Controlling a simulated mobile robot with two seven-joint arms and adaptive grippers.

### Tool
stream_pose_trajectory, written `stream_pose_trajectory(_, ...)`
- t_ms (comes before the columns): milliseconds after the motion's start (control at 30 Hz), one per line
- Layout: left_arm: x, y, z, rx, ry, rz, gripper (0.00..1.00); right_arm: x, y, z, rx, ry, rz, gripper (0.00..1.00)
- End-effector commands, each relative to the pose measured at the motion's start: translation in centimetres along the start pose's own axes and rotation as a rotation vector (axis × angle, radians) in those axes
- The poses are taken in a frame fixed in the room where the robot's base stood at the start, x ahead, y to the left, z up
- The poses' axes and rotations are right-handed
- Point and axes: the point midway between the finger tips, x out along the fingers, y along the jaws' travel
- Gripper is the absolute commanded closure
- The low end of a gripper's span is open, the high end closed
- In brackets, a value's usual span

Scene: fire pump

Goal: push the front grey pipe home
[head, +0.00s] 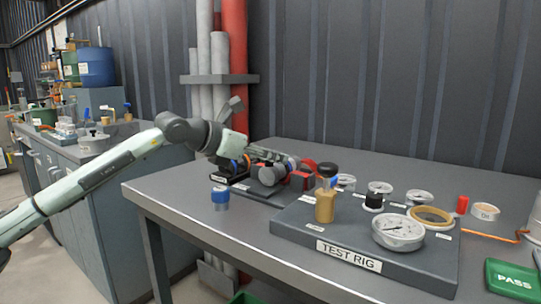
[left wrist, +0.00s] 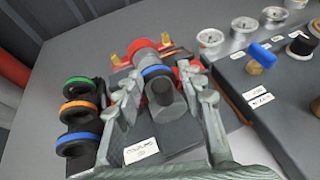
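The front grey pipe (left wrist: 165,98) is a short, thick grey cylinder with a blue ring, in the middle of the left wrist view. In the head view its rounded end (head: 267,173) shows on the dark coupling base. The red fitting (head: 303,181) is at its far end; how deep the pipe sits in it is hidden. My left gripper (left wrist: 162,76) has one finger on each side of the pipe, very close to it. I cannot tell whether the fingers touch it. In the head view this gripper (head: 270,156) is at the pipe. My right gripper is out of view.
A rack (left wrist: 80,115) with green, orange and blue rings stands left of the pipe in the wrist view. The test rig (head: 370,255) with gauges and valves is at right.

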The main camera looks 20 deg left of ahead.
Motion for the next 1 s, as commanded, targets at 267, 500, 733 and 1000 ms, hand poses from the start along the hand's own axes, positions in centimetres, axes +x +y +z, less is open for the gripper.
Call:
stream_pose_trajectory(267,-4.9,0.2,0.0,0.001,0.000,0.005,0.61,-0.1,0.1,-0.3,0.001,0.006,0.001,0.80)
stream_pose_trajectory(500,-9.6,0.1,0.0,0.002,0.000,0.004,0.61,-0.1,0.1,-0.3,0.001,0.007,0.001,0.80)
stream_pose_trajectory(733,-11.6,0.0,0.0,0.001,-0.001,0.001,0.61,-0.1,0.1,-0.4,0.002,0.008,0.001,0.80)
stream_pose_trajectory(1000,-11.7,0.0,0.1,0.001,-0.001,0.001,0.61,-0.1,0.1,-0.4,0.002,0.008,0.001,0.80)
